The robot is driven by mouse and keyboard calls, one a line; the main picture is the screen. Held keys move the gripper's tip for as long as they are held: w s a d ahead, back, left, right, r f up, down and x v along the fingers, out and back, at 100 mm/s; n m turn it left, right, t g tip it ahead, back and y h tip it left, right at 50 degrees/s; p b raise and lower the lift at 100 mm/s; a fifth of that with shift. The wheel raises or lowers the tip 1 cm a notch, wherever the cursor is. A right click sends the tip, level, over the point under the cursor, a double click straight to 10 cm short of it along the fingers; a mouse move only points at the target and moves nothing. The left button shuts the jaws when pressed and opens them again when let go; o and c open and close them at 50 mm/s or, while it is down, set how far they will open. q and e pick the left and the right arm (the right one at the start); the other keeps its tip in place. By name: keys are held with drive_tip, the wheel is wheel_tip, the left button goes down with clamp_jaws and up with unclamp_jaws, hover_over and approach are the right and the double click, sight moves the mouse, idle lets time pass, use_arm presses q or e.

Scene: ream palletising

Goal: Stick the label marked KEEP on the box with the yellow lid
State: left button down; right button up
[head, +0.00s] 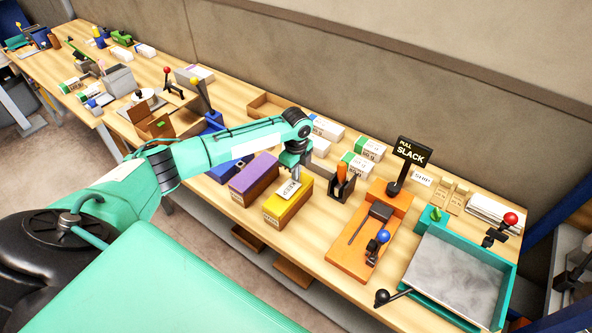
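The box with the yellow lid (275,212) stands near the front edge of the bench, in the middle of the head view. My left gripper (295,173) is above this box, pointing down, with its fingers together on the white label marked KEEP (289,190). The label is tilted over the yellow lid and hides part of it; I cannot tell whether it touches the lid. My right gripper is not in view.
A purple-lidded box (255,174) stands just left of the yellow one. An orange-handled tool in a dark holder (342,181) and an orange fixture (352,245) are to the right. A SHIP label (421,179) lies farther back. A teal tray (437,287) is at far right.

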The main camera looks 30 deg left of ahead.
use_arm(q)
drive_tip(key=shift+f, duration=0.2)
idle(0.4)
drive_tip(key=shift+f, duration=0.15)
drive_tip(key=shift+f, duration=0.25)
idle(0.3)
drive_tip(key=shift+f, duration=0.1)
drive_tip(key=shift+f, duration=0.1)
idle(1.2)
drive_tip(key=c, duration=1.6)
unclamp_jaws()
